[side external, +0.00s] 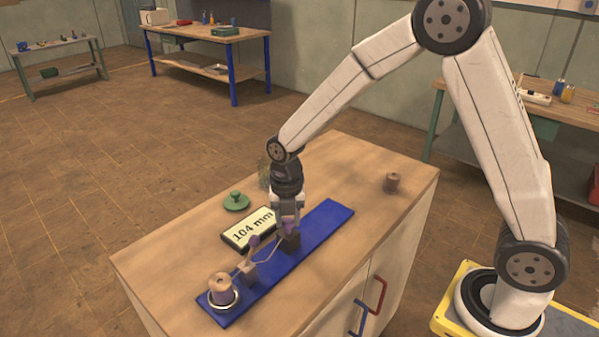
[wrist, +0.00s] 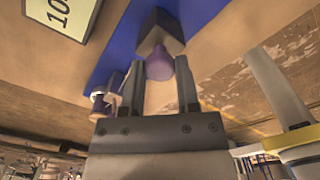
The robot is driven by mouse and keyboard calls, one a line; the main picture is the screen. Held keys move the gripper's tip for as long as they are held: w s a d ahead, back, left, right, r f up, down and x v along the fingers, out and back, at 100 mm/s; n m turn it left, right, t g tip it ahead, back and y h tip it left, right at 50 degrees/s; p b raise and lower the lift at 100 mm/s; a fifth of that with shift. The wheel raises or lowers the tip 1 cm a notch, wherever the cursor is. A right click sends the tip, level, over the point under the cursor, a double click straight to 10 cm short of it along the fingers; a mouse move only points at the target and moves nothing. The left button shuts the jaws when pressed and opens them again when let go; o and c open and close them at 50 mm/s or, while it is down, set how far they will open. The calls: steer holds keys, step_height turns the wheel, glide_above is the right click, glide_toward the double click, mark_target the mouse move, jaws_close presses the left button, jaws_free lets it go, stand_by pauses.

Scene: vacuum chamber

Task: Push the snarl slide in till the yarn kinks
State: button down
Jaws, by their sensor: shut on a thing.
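A long blue board (side external: 328,222) lies on the wooden cabinet top. A dark block (side external: 290,242) with a purple knob (wrist: 160,66) stands on it, which I take for the snarl slide. My gripper (side external: 288,222) points down and is shut on the purple knob; its fingers (wrist: 160,86) lie on either side of it in the wrist view. A thin tan strand (side external: 268,250), seemingly the yarn, runs between a small tan block (side external: 247,272) and the dark block. I cannot tell whether it kinks. A wound spool (side external: 220,286) stands at the board's near left end.
A display (side external: 249,229) reading "104 mm" lies beside the board. A green knobbed lid (side external: 236,201) sits behind it, and a small brown spool (side external: 392,182) stands at the right. The board's far end is clear.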

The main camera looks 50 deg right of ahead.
steer(key=shift+a, duration=0.2)
steer(key=shift+c, duration=1.7)
jaws_free()
steer(key=shift+r, duration=0.15)
steer(key=shift+r, duration=3.8)
steer(key=s+d+f+m+t, duration=0.1)
steer(key=s+m, duration=0.5)
steer(key=m, duration=0.7)
steer(key=s+d+f+m+t, duration=0.1)
steer(key=s+d+f+m, duration=0.2)
steer(key=s+m, duration=0.4)
steer(key=f+m, duration=0.1)
steer(key=m, duration=0.6)
steer(key=shift+s+d+t, duration=0.2)
steer(key=shift+d+t, duration=0.05)
steer(key=shift+t, duration=0.05)
